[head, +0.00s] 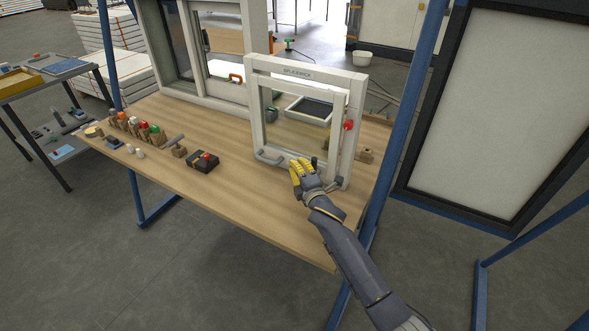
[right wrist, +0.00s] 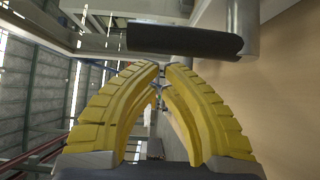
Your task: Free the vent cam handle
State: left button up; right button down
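A white window frame (head: 345,150) stands upright on the wooden bench, with an inner sash in it. A grey bar handle (head: 269,158) is low on its left, and a small dark upright grip (head: 314,162) shows beside my right gripper (head: 302,171). The right wrist view shows a black cylindrical grip (right wrist: 185,40) on a metal post, just beyond the fingertips and apart from them. My right gripper's yellow fingers (right wrist: 164,66) curve together, tips nearly meeting, with nothing seen between them. I cannot tell which handle is the vent cam handle. My left gripper is out of view.
A red knob (head: 349,125) is on the frame's right side. A larger window unit (head: 215,105) stands behind. The front bench strip (head: 240,190) is clear.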

aim_at(316, 166)
jog(key=shift+s+d, duration=0.25)
jog(key=shift+d, duration=0.35)
jog(key=shift+s+d, duration=0.2)
jog(key=shift+d, duration=0.35)
